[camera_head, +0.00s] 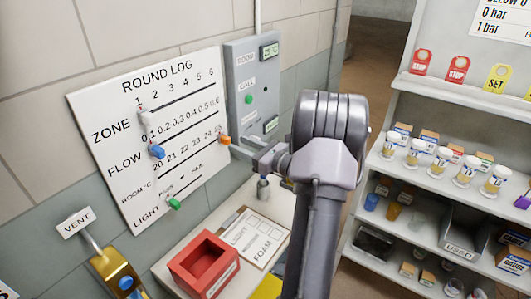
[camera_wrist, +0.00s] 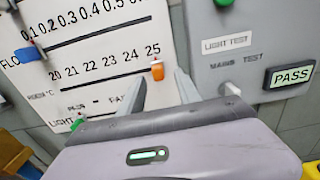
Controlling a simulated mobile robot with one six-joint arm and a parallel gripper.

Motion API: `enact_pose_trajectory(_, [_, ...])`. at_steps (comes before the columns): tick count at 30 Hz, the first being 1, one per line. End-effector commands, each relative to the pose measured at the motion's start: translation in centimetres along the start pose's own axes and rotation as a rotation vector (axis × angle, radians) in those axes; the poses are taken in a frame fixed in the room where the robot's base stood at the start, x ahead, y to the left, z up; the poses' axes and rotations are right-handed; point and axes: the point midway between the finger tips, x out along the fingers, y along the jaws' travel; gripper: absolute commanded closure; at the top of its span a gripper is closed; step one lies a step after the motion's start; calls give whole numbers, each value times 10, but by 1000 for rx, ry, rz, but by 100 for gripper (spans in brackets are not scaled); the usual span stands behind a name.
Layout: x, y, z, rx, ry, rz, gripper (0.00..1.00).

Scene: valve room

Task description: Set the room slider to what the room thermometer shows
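The room slider has an orange knob (camera_wrist: 157,70) at the right end of its slot, by the 25 mark of the 20 to 25 scale. The head view also shows the orange knob (camera_head: 225,140) at the right edge of the white ROUND LOG board (camera_head: 185,75). My gripper (camera_wrist: 160,80) is open, with one finger on each side of the knob; I cannot tell whether either finger touches it. The ROOM thermometer display (camera_head: 270,50) is at the top of the grey panel; its digits are too small to read surely.
The blue flow knob (camera_head: 157,152) and green light knob (camera_head: 174,204) are on the same board. The grey panel (camera_wrist: 235,45) has a PASS display (camera_wrist: 290,75) right of my gripper. A red tray (camera_head: 203,262) sits below; shelves stand at the right.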

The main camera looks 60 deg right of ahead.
Motion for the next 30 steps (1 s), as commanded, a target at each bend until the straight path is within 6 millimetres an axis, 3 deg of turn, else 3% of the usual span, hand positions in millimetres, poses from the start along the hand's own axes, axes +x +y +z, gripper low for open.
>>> enact_pose_trajectory(6, [-60,-1,2,2,0,-5,60])
enact_pose_trajectory(13, [-107,-1,2,1,-1,-4,60])
enact_pose_trajectory(18, [-119,0,1,1,-1,-2,60])
enact_pose_trajectory(30, [-120,0,0,0,-1,-1,60])
